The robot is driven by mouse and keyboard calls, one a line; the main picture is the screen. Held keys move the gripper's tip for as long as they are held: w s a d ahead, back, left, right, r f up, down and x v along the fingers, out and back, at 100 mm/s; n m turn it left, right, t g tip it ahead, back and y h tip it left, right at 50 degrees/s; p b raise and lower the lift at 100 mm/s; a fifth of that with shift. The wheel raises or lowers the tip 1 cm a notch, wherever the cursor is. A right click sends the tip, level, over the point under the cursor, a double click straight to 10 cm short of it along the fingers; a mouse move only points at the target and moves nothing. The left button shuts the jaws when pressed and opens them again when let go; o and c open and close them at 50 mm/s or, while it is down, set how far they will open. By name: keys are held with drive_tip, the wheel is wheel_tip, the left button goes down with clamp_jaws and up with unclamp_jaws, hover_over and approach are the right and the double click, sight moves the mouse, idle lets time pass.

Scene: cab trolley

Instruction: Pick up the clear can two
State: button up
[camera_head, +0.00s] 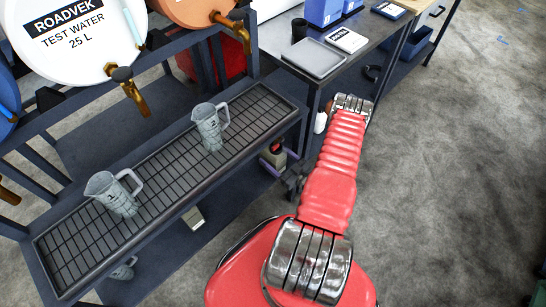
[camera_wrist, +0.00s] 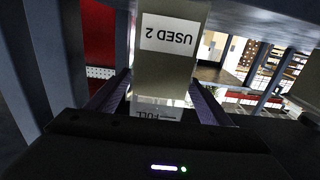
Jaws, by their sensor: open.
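A clear jug marked 2 (camera_head: 210,125) stands upright on the grated rack, with its handle to the right. A similar jug marked 1 (camera_head: 115,193) stands farther left on it. My gripper (camera_head: 273,158) is low beside the rack's right end, below and right of jug 2. In the wrist view, my gripper (camera_wrist: 160,88) is open, its purple fingers on either side of a grey-green container labelled USED 2 (camera_wrist: 170,65). The label reads upside down. I cannot tell whether the fingers touch it. Neither clear jug on the rack shows in the wrist view.
The grated rack (camera_head: 65,242) runs below a white TEST WATER drum (camera_head: 85,62) and an orange drum (camera_head: 190,10), both with brass taps. A bench with a grey tray (camera_head: 314,58) stands behind. The floor at right (camera_head: 450,170) is clear.

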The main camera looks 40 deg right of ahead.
drive_tip(key=shift+w, duration=0.1)
drive_tip(key=w, duration=0.5)
drive_tip(key=shift+r, duration=0.15)
idle(0.3)
drive_tip(key=shift+c, duration=0.2)
drive_tip(key=c, duration=1.5)
drive_tip(key=shift+c, duration=0.8)
drive_tip(key=shift+r, duration=0.1)
